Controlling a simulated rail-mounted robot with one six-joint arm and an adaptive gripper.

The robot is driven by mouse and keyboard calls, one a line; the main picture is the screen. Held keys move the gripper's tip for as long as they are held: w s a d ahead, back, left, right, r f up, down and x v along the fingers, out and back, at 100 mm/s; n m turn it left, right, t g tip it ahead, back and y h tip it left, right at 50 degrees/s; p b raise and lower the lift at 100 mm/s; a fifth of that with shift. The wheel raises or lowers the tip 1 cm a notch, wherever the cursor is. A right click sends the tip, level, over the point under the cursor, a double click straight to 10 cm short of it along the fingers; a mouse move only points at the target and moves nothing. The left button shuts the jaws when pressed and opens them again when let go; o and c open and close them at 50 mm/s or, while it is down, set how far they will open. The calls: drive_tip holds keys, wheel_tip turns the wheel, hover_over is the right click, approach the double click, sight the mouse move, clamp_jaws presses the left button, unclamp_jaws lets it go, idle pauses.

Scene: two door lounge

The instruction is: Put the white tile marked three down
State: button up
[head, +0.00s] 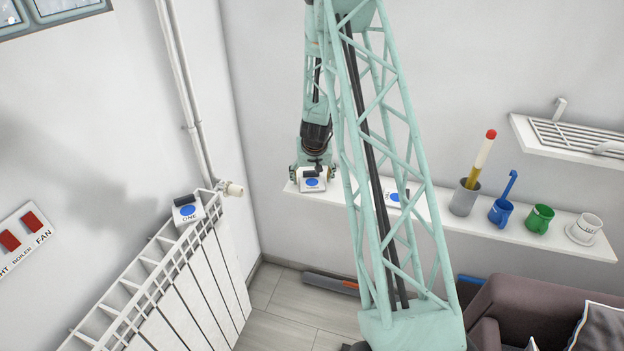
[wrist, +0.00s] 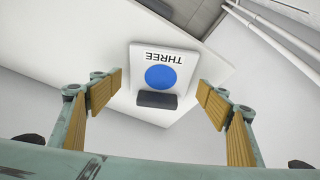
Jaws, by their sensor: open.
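The white tile marked THREE (wrist: 145,72), with a blue disc and a dark grip bar, lies on the left end of the white wall shelf (wrist: 205,82). In the head view the same tile (head: 313,185) sits directly under my gripper (head: 312,172). My gripper (wrist: 160,85) is open in the wrist view, with one tan-padded finger on each side of the tile's dark bar. A gap shows between each finger and the bar. In the head view the tile's lettering is too small to read.
Another blue-disc tile (head: 393,197) lies on the shelf, partly hidden by my lattice arm. A tile marked ONE (head: 188,209) sits on the radiator (head: 180,265). A grey cup (head: 464,199), blue mug (head: 501,212), green mug (head: 539,218) and white cup (head: 585,229) stand further right.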

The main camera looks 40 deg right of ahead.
drive_tip(key=p+v, duration=0.4)
drive_tip(key=v, duration=0.8)
drive_tip(key=shift+w, duration=0.1)
idle(0.5)
drive_tip(key=s+a+r+n+y, duration=0.1)
drive_tip(key=s+a+r+n, duration=0.15)
drive_tip(key=a+r, duration=1.05)
drive_tip(key=s+a+r+n+y, duration=0.1)
drive_tip(key=s+a+r, duration=0.2)
drive_tip(key=a+r, duration=0.95)
drive_tip(key=s+a+r+n+y, duration=0.1)
drive_tip(key=s+a+r, duration=0.75)
drive_tip(key=r, duration=0.25)
drive_tip(key=s+a+r+n, duration=0.1)
drive_tip(key=s+a+r, duration=0.1)
drive_tip(key=s, duration=0.8)
drive_tip(key=s+a+r, duration=0.2)
drive_tip(key=s+a, duration=0.1)
drive_tip(key=s, duration=0.6)
drive_tip(key=s+a+r+n, duration=0.1)
drive_tip(key=s+a+r, duration=0.1)
drive_tip(key=s, duration=0.8)
drive_tip(key=shift+s+a+n, duration=0.3)
drive_tip(key=shift+a+n, duration=0.05)
drive_tip(key=shift+a, duration=0.5)
